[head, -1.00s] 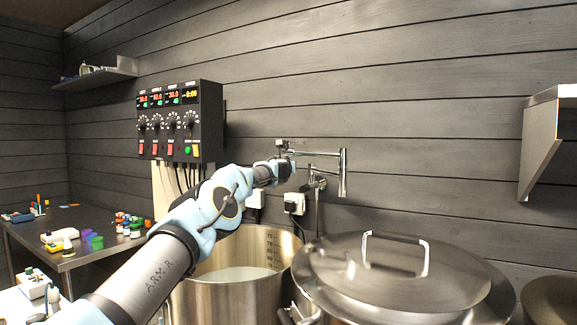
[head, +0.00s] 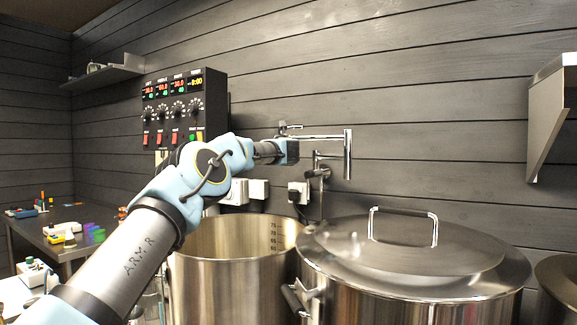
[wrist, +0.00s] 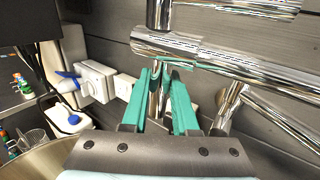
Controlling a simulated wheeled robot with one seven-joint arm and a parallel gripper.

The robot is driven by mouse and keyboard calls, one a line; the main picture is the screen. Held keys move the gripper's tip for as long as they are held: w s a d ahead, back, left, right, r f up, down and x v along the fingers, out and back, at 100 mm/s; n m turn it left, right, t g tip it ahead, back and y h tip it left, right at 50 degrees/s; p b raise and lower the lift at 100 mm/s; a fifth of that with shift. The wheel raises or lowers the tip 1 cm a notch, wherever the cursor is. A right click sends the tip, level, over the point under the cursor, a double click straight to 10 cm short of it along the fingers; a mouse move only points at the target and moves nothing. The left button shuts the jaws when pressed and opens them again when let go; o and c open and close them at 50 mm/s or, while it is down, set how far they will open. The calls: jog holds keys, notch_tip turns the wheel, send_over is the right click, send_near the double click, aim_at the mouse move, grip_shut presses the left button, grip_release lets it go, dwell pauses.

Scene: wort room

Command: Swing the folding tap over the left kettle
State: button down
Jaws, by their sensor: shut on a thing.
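The folding tap (head: 322,137) is chrome and fixed to the back wall. Its upper pipe runs left from a vertical joint (head: 347,158) to a free end with a small handle. My gripper (head: 290,151) is at that free end. In the wrist view the green fingers of my gripper (wrist: 165,100) are shut around the short downward spout (wrist: 158,92), below the thick chrome pipe (wrist: 215,60). The left kettle (head: 235,275) is a tall open steel pot. In the head view the spout end appears above its back right rim; the depth between them is hard to tell.
A lidded kettle (head: 400,270) stands just right of the open one, another at the right edge (head: 563,285). A control panel (head: 185,108) and sockets (head: 298,190) are on the wall behind. A side table (head: 60,235) with small items is at left.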

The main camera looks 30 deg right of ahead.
jog(key=s+a+n+t+y+b, duration=0.2)
jog(key=s+a+y+b, duration=0.3)
jog(key=b, duration=0.6)
jog(key=shift+s+a+n+y, duration=0.3)
jog(key=shift+s+a+n, duration=0.75)
jog(key=shift+a, duration=0.6)
jog(key=shift+s, duration=0.1)
jog(key=c, duration=0.7)
grip_release()
jog(key=shift+b, duration=0.3)
jog(key=s+b, duration=0.1)
jog(key=s, duration=0.2)
jog(key=s+a+b, duration=0.1)
jog(key=s+b, duration=0.1)
jog(key=s, duration=0.2)
jog(key=s+b, duration=0.1)
jog(key=s, duration=0.2)
jog(key=shift+s+a+b, duration=0.3)
jog(key=shift+s+a, duration=0.05)
jog(key=shift+s, duration=0.1)
